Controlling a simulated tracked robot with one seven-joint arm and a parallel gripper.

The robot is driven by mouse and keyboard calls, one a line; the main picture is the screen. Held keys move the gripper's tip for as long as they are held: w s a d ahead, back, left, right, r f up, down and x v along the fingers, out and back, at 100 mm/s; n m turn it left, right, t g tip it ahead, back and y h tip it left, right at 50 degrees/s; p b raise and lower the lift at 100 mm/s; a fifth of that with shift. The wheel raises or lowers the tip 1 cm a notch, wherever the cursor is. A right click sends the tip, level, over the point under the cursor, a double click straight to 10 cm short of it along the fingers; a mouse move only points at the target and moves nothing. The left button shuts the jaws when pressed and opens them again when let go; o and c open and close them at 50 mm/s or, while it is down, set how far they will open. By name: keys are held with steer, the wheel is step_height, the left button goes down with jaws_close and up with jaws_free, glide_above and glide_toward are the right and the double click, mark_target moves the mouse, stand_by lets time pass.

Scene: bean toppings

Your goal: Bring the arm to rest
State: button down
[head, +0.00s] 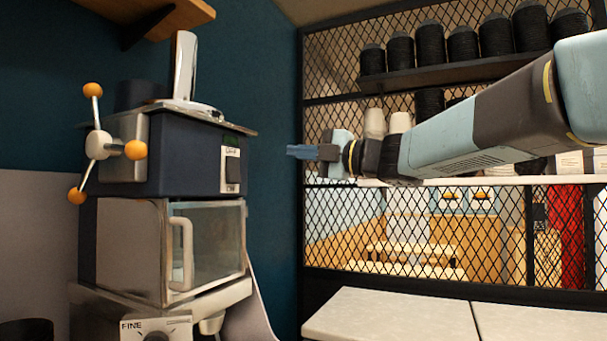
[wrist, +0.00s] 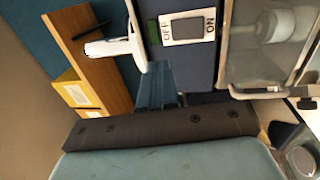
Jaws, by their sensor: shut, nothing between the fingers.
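My arm reaches in from the right in the head view, with my gripper (head: 290,151) pointing left toward the machine. The gripper is shut and empty, its blue fingers together in the air. In the wrist view the gripper (wrist: 160,88) also shows, in front of the machine's dark blue body. The machine (head: 180,160) stands to the left of the gripper, with a gap between them in the head view. It has an ON/OFF switch (head: 232,168), which also shows in the wrist view (wrist: 187,27).
The machine has a knob with orange balls (head: 98,146) and a glass door with a handle (head: 181,254). A mesh partition (head: 440,230) stands behind my arm, with black spools (head: 430,44) on a shelf. A pale counter (head: 395,318) below the arm is clear where it shows.

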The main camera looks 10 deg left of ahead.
steer(key=w+d+f+m+t+h, duration=0.25)
steer(key=d+m+t+h, duration=0.45)
steer(key=d+m+t, duration=0.4)
steer(key=s+d+f+m+g+h, duration=0.2)
steer(key=s+d+f+m+h, duration=0.1)
steer(key=d+f+m+h, duration=1)
steer(key=s+d+f+m+g, duration=0.3)
steer(key=s+f+m+g, duration=0.1)
steer(key=s+f, duration=0.6)
steer(key=s+d+f+m+g+y, duration=0.1)
steer(key=s+d+f+m+g, duration=0.3)
steer(key=s+f, duration=0.6)
steer(key=shift+f+g+y, duration=0.2)
steer(key=shift+g+y, duration=0.1)
steer(key=shift+g, duration=0.8)
